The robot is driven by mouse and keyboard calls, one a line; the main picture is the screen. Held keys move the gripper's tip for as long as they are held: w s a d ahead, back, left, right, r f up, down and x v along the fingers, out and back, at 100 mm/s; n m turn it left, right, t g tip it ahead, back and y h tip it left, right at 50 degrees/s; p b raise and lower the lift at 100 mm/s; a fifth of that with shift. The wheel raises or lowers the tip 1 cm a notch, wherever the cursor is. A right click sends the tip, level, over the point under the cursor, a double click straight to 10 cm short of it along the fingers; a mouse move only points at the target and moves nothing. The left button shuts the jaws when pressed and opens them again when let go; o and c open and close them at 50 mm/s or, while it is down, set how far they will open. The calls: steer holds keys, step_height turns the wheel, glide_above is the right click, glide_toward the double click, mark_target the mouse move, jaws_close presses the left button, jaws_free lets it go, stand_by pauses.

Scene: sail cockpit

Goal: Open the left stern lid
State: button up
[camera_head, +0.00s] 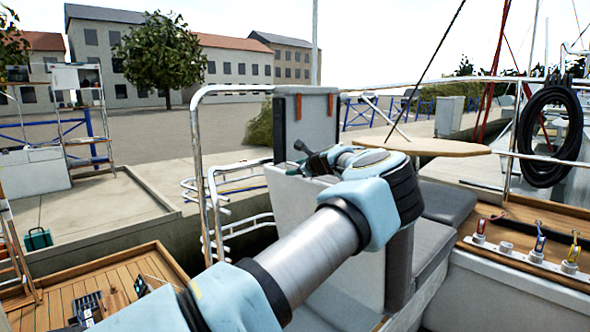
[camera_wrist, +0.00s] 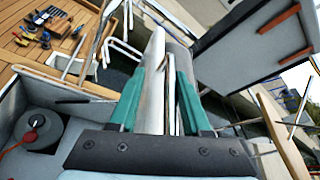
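The stern lid (camera_head: 312,118) stands raised, near upright, on the white stern locker (camera_head: 290,205) in the head view. It is a grey panel with two orange strips. In the wrist view the lid (camera_wrist: 250,55) fills the upper right, tilted, with its orange strips showing. My gripper (camera_head: 315,160) is just in front of the lid, low by the locker top, partly hidden by my wrist. In the wrist view my gripper (camera_wrist: 160,72) has its green fingers spread apart. A pale panel edge shows between or beyond them; I cannot tell whether they touch it. The lid is outside the fingers.
A dark round container (camera_wrist: 38,130) with a red knob sits at the left of the wrist view. A wooden table (camera_head: 425,146) and grey seats (camera_head: 430,245) lie right of the locker. A metal rail (camera_head: 200,150) stands to its left.

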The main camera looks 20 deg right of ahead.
steer(key=b+v, duration=0.4)
steer(key=v, duration=0.7)
steer(key=shift+w, duration=0.1)
